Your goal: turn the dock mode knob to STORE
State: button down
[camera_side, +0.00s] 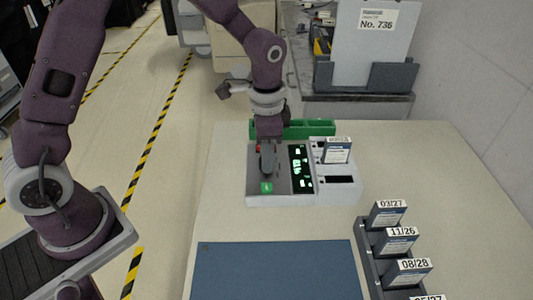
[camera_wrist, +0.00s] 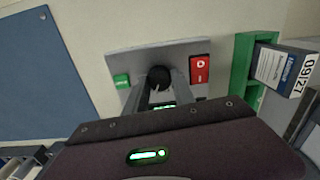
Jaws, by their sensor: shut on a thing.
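The dock (camera_side: 281,198) is a light grey box on the table with a dark display (camera_side: 301,168) lit in green. The knob is hidden behind the fingers in the side view. I cannot read its markings or tell which mode it points to.
A red rocker switch (camera_wrist: 200,70) sits close beside the knob. A cartridge (camera_side: 337,150) stands in the dock's right part. A green tray (camera_side: 306,129) is behind the dock. A grey rack (camera_side: 371,268) of dated cartridges stands at right. A blue mat (camera_side: 275,270) lies in front.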

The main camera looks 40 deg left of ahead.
jog(key=n, duration=0.5)
jog(key=shift+r, duration=0.1)
jog(key=shift+w+n, duration=0.1)
jog(key=shift+n, duration=0.3)
dwell(0.3)
jog(key=c, duration=1.1)
grip_release()
jog(key=shift+o, duration=0.2)
